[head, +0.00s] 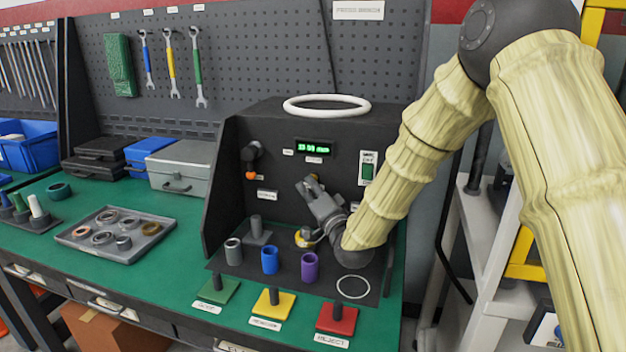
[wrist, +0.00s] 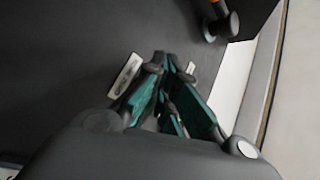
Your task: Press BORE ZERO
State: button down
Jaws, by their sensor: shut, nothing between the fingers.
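The dark test unit (head: 340,133) has an upright front panel with a green lit display (head: 313,148), small pale labels under it and a wider label (head: 267,195) lower left. No text reading BORE ZERO is legible, and I cannot pick out that button; my gripper may cover it. My gripper (head: 308,185) is shut and empty, its fingers pointing up and left in front of the panel below the display. The wrist view shows the fingers (wrist: 170,85) close to the dark panel, with a white label (wrist: 125,75) beside them. I cannot tell whether they touch it.
A black fitting with an orange tip (head: 250,165) juts from the panel's left; it also shows in the wrist view (wrist: 215,22). Grey, blue (head: 270,260) and purple (head: 309,266) cylinders stand below my gripper. Green, yellow and red (head: 337,318) pads lie in front. A white ring (head: 326,105) lies on top.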

jog(key=shift+s+a, duration=0.2)
jog(key=shift+s, duration=0.4)
jog(key=shift+s, duration=0.1)
jog(key=shift+s+a, duration=0.25)
jog(key=shift+s, duration=0.5)
jog(key=shift+s+a, duration=0.25)
jog(key=shift+s, duration=0.55)
jog(key=shift+s+a, duration=0.25)
jog(key=shift+s, duration=0.5)
